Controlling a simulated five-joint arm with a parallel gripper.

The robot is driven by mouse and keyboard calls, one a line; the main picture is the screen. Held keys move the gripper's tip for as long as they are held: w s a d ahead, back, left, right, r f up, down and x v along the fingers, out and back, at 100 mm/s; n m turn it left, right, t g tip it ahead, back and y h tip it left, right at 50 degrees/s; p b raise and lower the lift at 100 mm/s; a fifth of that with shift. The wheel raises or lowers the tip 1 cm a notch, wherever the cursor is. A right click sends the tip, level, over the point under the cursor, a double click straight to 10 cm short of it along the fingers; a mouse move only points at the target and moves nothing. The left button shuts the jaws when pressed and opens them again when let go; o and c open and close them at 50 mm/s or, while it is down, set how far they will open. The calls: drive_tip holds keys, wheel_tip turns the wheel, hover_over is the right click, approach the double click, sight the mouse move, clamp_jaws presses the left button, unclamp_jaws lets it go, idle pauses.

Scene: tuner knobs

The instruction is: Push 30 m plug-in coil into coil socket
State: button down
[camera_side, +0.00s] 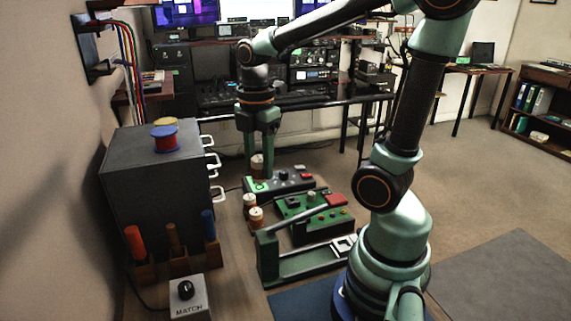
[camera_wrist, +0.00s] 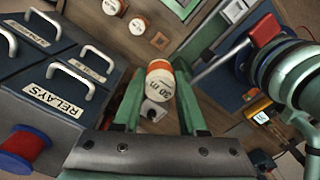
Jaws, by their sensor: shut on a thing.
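My gripper (camera_side: 258,150) points down and is shut on the 30 m plug-in coil (camera_side: 257,164), a cream cylinder with an orange-brown band. In the wrist view the coil (camera_wrist: 160,82) shows its "30 m" label between the two green fingers. The coil is upright, over or at the left part of a dark and green unit (camera_side: 281,184) with knobs. The coil's lower end and the coil socket cannot be made out clearly; a pale fitting (camera_wrist: 154,110) shows just below the coil in the wrist view. I cannot tell whether the coil touches it.
Two other coils (camera_side: 249,200) (camera_side: 256,217) stand nearer the camera. A green panel (camera_side: 293,205) and a green lever device (camera_side: 300,262) lie to the right. A grey drawer cabinet (camera_side: 135,175) with protruding handles stands close on the left. A tool rack (camera_side: 177,267) and MATCH box (camera_side: 190,306) are in front.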

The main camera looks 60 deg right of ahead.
drive_tip(key=shift+r, duration=0.4)
drive_tip(key=shift+s+d, duration=0.1)
drive_tip(key=shift+d, duration=0.25)
drive_tip(key=shift+s+d+f, duration=0.95)
drive_tip(key=shift+d+f, duration=0.5)
drive_tip(key=shift+f, duration=0.9)
drive_tip(key=shift+s+d+f, duration=1)
drive_tip(key=shift+d+f, duration=0.5)
drive_tip(key=shift+f, duration=0.85)
drive_tip(key=shift+s+d+f, duration=0.95)
drive_tip(key=shift+d+f, duration=0.5)
drive_tip(key=shift+f, duration=0.9)
drive_tip(key=shift+f, duration=0.8)
drive_tip(key=shift+c, duration=1.9)
unclamp_jaws()
drive_tip(key=shift+r, duration=0.15)
